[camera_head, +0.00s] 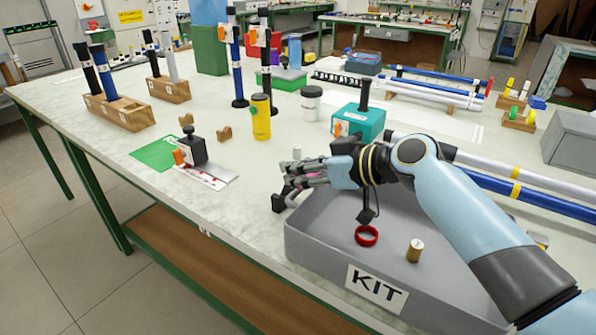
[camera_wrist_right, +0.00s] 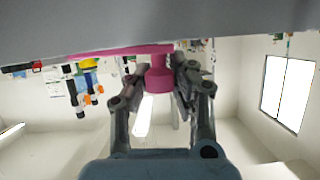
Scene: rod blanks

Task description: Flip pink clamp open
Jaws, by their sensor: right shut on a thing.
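The fingers of my right gripper (camera_wrist_right: 166,78) are shut on the knob from both sides. The bar lies along a grey surface at the top of that view. In the head view only a little pink shows among the fingers, so how far the clamp is turned cannot be told. My left gripper is not in view.
The KIT tray (camera_head: 377,289) holds a red ring (camera_head: 366,236) and a brass cylinder (camera_head: 415,250). A teal box (camera_head: 359,122) stands behind my right wrist. A yellow cylinder (camera_head: 261,117) and a black block on a plate (camera_head: 192,149) stand left. Long rods lie right.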

